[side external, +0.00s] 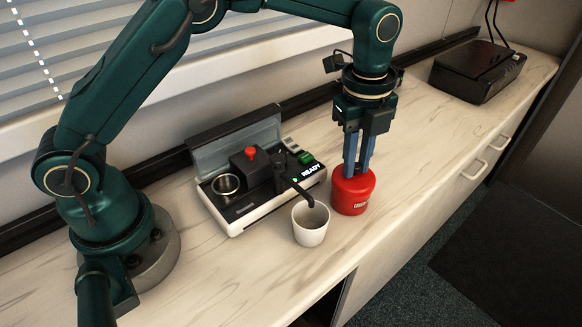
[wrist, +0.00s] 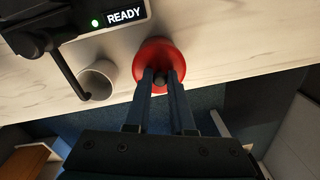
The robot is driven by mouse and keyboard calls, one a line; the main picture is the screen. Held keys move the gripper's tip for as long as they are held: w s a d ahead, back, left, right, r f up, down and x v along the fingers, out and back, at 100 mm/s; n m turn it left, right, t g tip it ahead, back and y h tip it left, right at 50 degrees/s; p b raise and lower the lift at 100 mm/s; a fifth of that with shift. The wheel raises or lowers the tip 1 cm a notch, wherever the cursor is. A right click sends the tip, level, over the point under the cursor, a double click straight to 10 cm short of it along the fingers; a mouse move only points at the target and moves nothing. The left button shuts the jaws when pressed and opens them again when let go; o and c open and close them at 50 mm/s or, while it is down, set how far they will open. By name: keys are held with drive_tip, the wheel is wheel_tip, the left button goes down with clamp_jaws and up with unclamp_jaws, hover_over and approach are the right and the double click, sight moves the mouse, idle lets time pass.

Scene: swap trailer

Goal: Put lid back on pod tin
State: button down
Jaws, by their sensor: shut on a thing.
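The red pod tin (side external: 352,196) stands upright on the counter to the right of the white cup, with a pale label on its front. Its red lid (side external: 367,178) shows at the top of the tin and also in the wrist view (wrist: 154,52). My gripper (side external: 358,170) points down over the tin, its blue fingers shut on the lid's dark knob (wrist: 161,80). The lid is at the tin's rim; I cannot tell whether it is fully seated. The fingers hide part of the lid.
A coffee machine (side external: 240,217) with a raised cover and a lit READY sign stands left of the tin. A white cup (side external: 310,234) sits under its spout. A black box (side external: 478,70) is at the far right. The counter right of the tin is clear, and its front edge is close.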

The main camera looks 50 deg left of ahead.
idle(0.3)
drive_tip(key=shift+c, duration=1.1)
unclamp_jaws()
drive_tip(key=shift+r, duration=3.5)
clamp_jaws()
drive_tip(key=shift+f, duration=0.1)
